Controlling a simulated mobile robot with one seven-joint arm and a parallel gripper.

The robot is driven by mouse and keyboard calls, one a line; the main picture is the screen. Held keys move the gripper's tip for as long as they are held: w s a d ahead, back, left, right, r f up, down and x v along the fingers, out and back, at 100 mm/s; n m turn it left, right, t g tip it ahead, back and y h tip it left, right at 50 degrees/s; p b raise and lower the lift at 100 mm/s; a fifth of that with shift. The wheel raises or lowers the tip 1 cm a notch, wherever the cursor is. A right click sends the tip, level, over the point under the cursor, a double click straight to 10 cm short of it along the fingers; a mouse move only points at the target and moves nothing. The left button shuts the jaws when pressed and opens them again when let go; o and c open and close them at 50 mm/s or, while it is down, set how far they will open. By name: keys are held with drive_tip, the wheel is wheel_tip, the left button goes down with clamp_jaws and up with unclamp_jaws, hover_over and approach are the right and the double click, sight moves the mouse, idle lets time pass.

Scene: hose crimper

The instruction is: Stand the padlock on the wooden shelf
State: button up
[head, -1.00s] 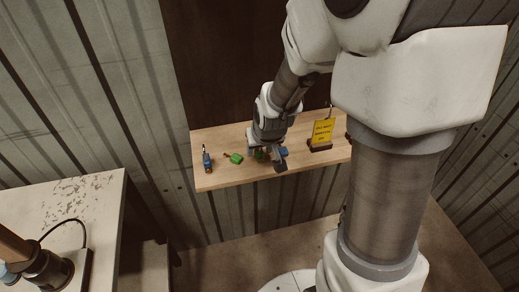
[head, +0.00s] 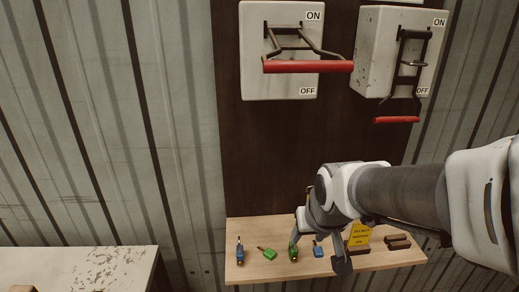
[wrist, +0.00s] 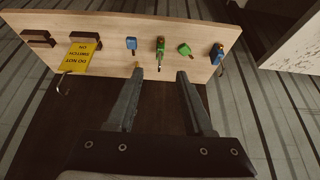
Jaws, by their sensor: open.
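The wooden shelf (head: 375,262) is a narrow board against the dark panel; it also shows in the wrist view (wrist: 110,57). A green padlock (head: 293,251) stands on it, and shows in the wrist view (wrist: 159,47) just beyond my fingertips. A blue padlock (head: 240,252) stands near the shelf's left end; in the wrist view (wrist: 217,54) it is at the right. My gripper (wrist: 160,75) is open and empty, its fingers apart and clear of the green padlock. In the head view my gripper is partly hidden by its own wrist.
A green key-like piece (head: 268,254) and a small blue one (head: 318,249) lie on the shelf. A yellow sign (head: 360,235) and dark brown blocks (head: 398,241) are to the right. Two switch boxes with red handles (head: 307,66) (head: 397,120) hang above. A pale table (head: 80,265) is at lower left.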

drive_tip(key=s+r, duration=0.7)
drive_tip(key=s, duration=0.4)
drive_tip(key=shift+s, duration=0.3)
wheel_tip(320, 180, up, 4)
drive_tip(key=p, duration=0.3)
drive_tip(key=shift+f+p, duration=0.2)
drive_tip(key=shift+p, duration=0.1)
